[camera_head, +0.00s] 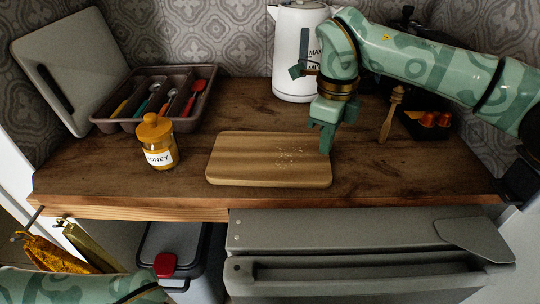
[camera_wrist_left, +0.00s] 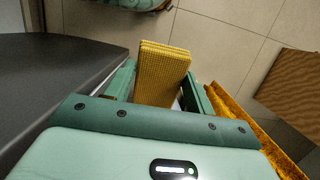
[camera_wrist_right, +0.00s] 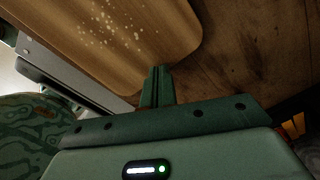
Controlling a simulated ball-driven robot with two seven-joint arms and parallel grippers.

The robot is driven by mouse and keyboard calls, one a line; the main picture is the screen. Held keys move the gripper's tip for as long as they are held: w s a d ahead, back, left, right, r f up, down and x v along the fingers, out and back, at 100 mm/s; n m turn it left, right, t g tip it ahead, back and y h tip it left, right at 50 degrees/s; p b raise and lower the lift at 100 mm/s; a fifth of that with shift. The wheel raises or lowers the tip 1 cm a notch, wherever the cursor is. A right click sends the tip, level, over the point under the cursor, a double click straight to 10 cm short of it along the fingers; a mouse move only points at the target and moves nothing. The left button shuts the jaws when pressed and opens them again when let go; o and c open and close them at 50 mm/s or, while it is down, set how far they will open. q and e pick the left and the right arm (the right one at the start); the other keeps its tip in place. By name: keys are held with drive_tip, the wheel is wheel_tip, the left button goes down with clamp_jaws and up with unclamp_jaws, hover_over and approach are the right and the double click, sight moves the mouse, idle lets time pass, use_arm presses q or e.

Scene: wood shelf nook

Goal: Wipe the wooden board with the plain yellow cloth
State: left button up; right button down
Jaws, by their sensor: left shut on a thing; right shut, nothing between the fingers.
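The wooden board (camera_head: 240,160) lies flat on the counter, with pale crumbs (camera_head: 288,158) scattered on its right half. It also shows in the right wrist view (camera_wrist_right: 165,25). My right gripper (camera_head: 325,140) is shut and empty, pointing down at the board's right end; I cannot tell if it touches. In the left wrist view, my left gripper (camera_wrist_left: 160,92) is shut on a yellow cloth (camera_wrist_left: 163,62) with a fine waffle weave. In the head view that gripper is out of sight. A shaggy golden cloth (camera_wrist_left: 255,125) hangs beside it, also seen in the head view (camera_head: 50,253).
A honey jar (camera_head: 155,145) stands left of the board, before a cutlery tray (camera_head: 115,122). A white kettle (camera_head: 290,60) stands behind; a wooden dipper (camera_head: 390,115) stands right. Below the counter are a bin (camera_head: 175,240) and a grey appliance door (camera_head: 340,235).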

drive_tip(key=shift+f, duration=0.35)
use_arm(q)
drive_tip(key=shift+r, duration=0.1)
